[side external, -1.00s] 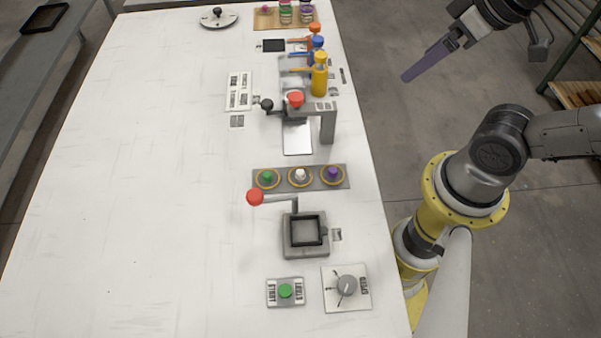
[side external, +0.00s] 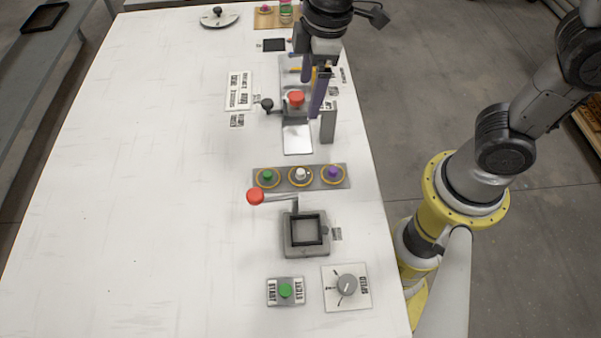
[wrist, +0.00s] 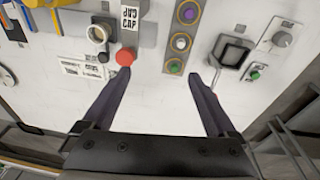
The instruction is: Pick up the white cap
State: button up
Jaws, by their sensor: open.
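The white cap (side external: 300,174) sits in the middle ring of the grey strip (side external: 259,188), between a green cap (side external: 267,176) and a purple cap (side external: 333,173). In the wrist view the white cap (wrist: 181,43) shows ahead of my fingers, between the purple cap (wrist: 188,13) and the green cap (wrist: 174,66). My gripper (side external: 312,98) points down above the press with the red knob, behind the strip in the side view. Its two dark purple fingers are open and empty, also in the wrist view (wrist: 160,84). It is clear of the white cap.
The press's red knob (side external: 295,99) and grey post (side external: 328,122) stand close to my fingers. A square-framed device (side external: 305,246) with a red-tipped lever (side external: 256,197) sits in front of the strip. The table's left side is clear.

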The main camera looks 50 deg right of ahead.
jog(key=n+g, duration=0.1)
jog(key=n, duration=0.1)
send_near(301, 171)
jog(key=shift+m+h, duration=0.3)
jog(key=f, duration=0.9)
jog(key=shift+w+a+f, duration=0.1)
jog(key=shift+w+a, duration=0.05)
jog(key=shift+a, duration=0.15)
jog(key=c, duration=1.4)
